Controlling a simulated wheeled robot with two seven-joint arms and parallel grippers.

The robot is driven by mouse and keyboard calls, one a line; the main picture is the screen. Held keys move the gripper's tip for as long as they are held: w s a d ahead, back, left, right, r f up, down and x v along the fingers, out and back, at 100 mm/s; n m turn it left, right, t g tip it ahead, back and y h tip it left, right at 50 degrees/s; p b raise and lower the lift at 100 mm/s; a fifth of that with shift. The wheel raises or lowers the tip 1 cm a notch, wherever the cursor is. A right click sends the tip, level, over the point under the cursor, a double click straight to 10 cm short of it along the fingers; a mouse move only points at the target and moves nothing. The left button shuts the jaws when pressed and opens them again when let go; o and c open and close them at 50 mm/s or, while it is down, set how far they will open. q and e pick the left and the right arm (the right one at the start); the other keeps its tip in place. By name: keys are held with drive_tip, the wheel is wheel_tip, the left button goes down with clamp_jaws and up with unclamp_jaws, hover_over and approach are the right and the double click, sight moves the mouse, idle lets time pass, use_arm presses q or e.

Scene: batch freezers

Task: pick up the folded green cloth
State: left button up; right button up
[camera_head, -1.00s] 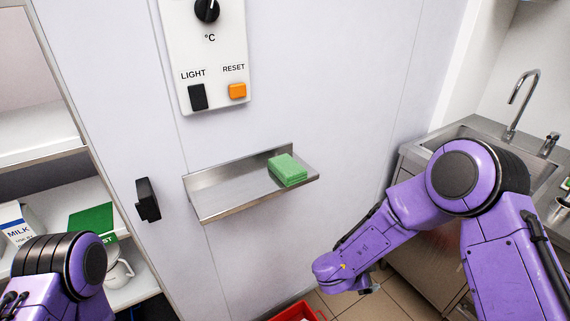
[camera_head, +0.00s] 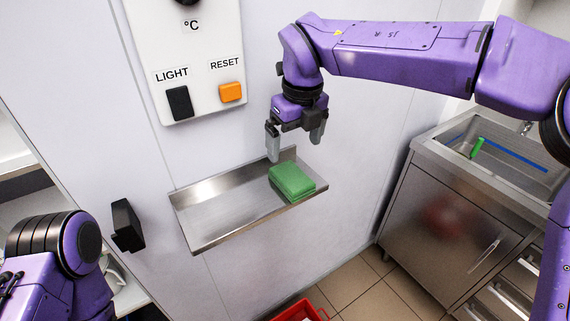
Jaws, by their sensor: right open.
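The folded green cloth (camera_head: 291,181) lies on the right part of a small steel wall shelf (camera_head: 215,205). My right gripper (camera_head: 294,150) hangs above the cloth, pointing down, with its two grey fingers apart and nothing between them. Its fingertips are close to the cloth's back edge in the picture; I cannot tell the exact gap. My left arm (camera_head: 55,255) is at the lower left; its gripper is outside the picture.
A control panel with a black LIGHT switch (camera_head: 179,103) and an orange RESET button (camera_head: 231,92) is on the wall above the shelf. A black handle (camera_head: 127,226) sticks out at left. A steel sink cabinet (camera_head: 440,205) stands at right, and a red crate (camera_head: 300,312) is on the floor.

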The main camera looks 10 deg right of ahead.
drive_tip(key=p, duration=0.1)
hover_over(292, 175)
drive_tip(key=f, duration=0.4)
drive_tip(key=shift+s+a+f, duration=0.15)
drive_tip(key=shift+s+f, duration=0.15)
drive_tip(key=shift+s, duration=0.1)
drive_tip(key=f, duration=0.1)
drive_tip(key=f+p, duration=0.1)
drive_tip(key=f, duration=0.2)
drive_tip(key=shift+w+f+p, duration=0.2)
drive_tip(key=shift+w+p, duration=0.1)
drive_tip(key=shift+f, duration=0.4)
drive_tip(key=c, duration=1.1)
